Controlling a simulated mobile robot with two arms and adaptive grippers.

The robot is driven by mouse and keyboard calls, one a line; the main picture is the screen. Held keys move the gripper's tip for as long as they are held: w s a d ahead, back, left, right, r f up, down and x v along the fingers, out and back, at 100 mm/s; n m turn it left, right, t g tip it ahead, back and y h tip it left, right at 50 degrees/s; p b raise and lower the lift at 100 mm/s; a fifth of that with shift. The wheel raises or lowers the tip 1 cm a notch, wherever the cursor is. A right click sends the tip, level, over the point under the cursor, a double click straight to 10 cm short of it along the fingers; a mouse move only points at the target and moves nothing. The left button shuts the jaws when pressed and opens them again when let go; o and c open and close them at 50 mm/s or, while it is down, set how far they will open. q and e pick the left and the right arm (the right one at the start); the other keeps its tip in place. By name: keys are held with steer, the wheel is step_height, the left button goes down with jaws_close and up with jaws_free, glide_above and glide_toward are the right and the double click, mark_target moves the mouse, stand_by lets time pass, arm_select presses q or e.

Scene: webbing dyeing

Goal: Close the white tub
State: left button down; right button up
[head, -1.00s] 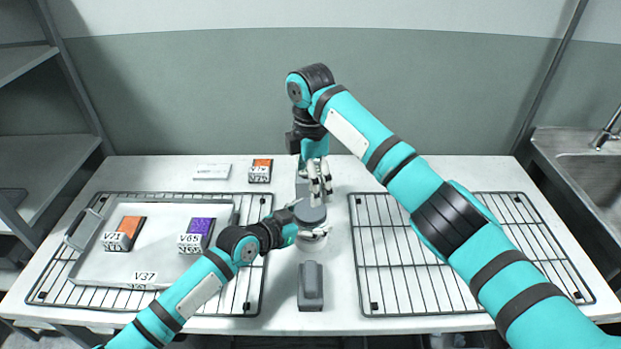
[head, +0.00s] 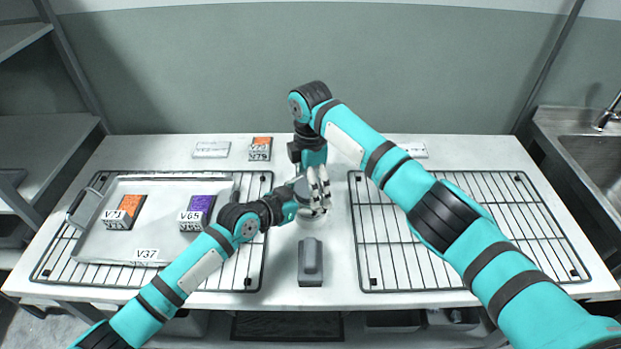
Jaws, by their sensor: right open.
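The white tub (head: 309,218) stands mid-table between the two racks, mostly hidden by my grippers. A grey round top, which looks like its lid, (head: 302,189) shows partly above it; whether it is seated I cannot tell. My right gripper (head: 319,190) is open, its pale fingers pointing down at the right side of the grey top; contact is unclear. My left gripper (head: 296,203) reaches in from the left against the tub's side. Its fingers are hidden, so its grip cannot be told.
A grey block-like tool (head: 311,262) lies in front of the tub. A metal tray (head: 150,228) with V71 (head: 125,212) and V65 (head: 197,212) boxes sits on the left rack. Another orange-topped box (head: 260,149) stands behind. The right rack (head: 430,250) is empty; a sink (head: 595,165) is right.

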steer(key=shift+c, duration=0.4)
steer(key=c, duration=1.2)
steer(key=m, duration=0.3)
steer(key=shift+m, duration=0.4)
steer(key=m, duration=0.3)
steer(key=o, duration=1.3)
